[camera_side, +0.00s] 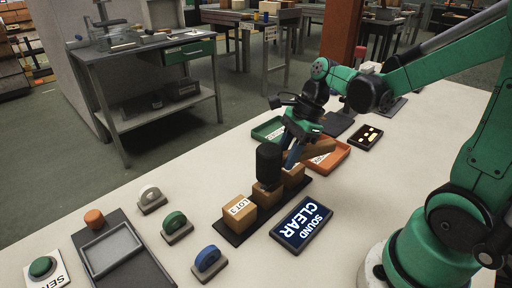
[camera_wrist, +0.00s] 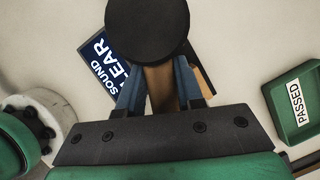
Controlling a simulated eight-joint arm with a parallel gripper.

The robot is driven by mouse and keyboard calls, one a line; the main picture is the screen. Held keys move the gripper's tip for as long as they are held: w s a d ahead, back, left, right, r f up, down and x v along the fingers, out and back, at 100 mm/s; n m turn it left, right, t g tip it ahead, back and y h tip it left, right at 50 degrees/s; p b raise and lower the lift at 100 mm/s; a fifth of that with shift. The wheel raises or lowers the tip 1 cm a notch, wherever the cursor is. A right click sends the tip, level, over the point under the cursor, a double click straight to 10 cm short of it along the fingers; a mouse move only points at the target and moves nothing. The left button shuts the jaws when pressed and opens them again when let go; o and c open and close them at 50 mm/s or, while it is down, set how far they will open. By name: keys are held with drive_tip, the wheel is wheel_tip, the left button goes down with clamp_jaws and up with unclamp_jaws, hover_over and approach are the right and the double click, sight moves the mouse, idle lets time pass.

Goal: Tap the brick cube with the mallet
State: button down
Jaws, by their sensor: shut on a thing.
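The mallet has a black cylindrical head (camera_side: 268,160) and a wooden handle (camera_side: 322,147). My gripper (camera_side: 294,153) is shut on the handle and holds the mallet over the row of brick cubes. In the wrist view the handle (camera_wrist: 160,88) lies between my blue fingers, with the round black head beyond them. A tan cube marked LOT 3 (camera_side: 239,213) stands at the near end of a black strip (camera_side: 230,238). A middle cube (camera_side: 267,200) is directly under the head, partly hidden by it. Another cube (camera_side: 293,182) stands behind. I cannot tell whether the head touches the middle cube.
A sign reading SOUND CLEAR (camera_side: 301,222) lies right of the strip. An orange tray (camera_side: 334,160) and a green tray (camera_side: 266,132) lie behind, the green one marked PASSED in the wrist view (camera_wrist: 295,105). Colored pieces on bases and a grey tray (camera_side: 110,248) are at left.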

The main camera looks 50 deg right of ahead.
drive_tip(key=shift+f, duration=0.15)
idle(0.4)
drive_tip(key=shift+f, duration=0.85)
drive_tip(key=shift+r, duration=3.55)
